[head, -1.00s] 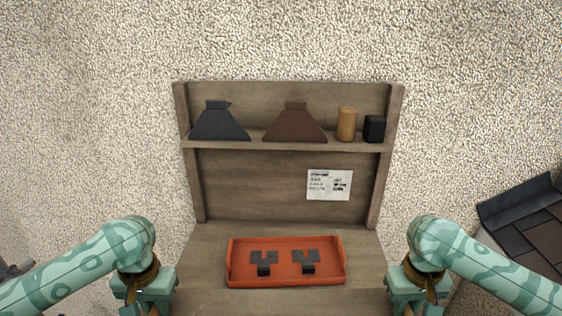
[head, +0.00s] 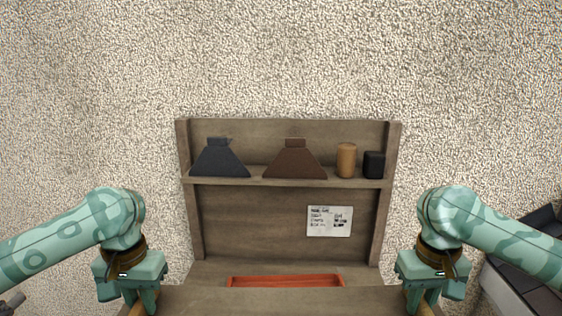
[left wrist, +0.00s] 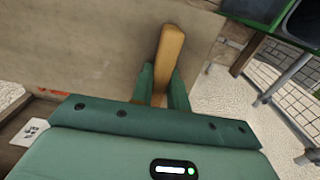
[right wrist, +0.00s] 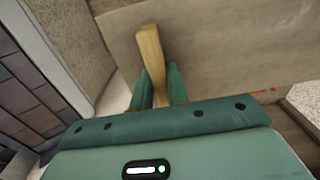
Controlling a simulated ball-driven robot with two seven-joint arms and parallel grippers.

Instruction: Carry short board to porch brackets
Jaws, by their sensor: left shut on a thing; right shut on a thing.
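The short board (head: 280,300) is a wide, flat grey-brown wooden panel at the bottom edge of the head view. It also fills much of the left wrist view (left wrist: 85,55) and the right wrist view (right wrist: 235,50). My left gripper (left wrist: 160,85) is shut on a light wooden grip bar (left wrist: 170,50) at the board. My right gripper (right wrist: 160,85) is shut on a similar bar (right wrist: 151,50) at its other end. The board is held up between both arms, in front of the bench. No porch brackets can be made out.
A wooden shelf unit (head: 190,215) stands against the rough wall, holding a dark hood-shaped piece (head: 219,160), a brown one (head: 295,160), a tan cylinder (head: 346,160) and a black block (head: 374,164). The board partly hides an orange-red tray (head: 285,281). A dark tiled roof (head: 535,255) is at right.

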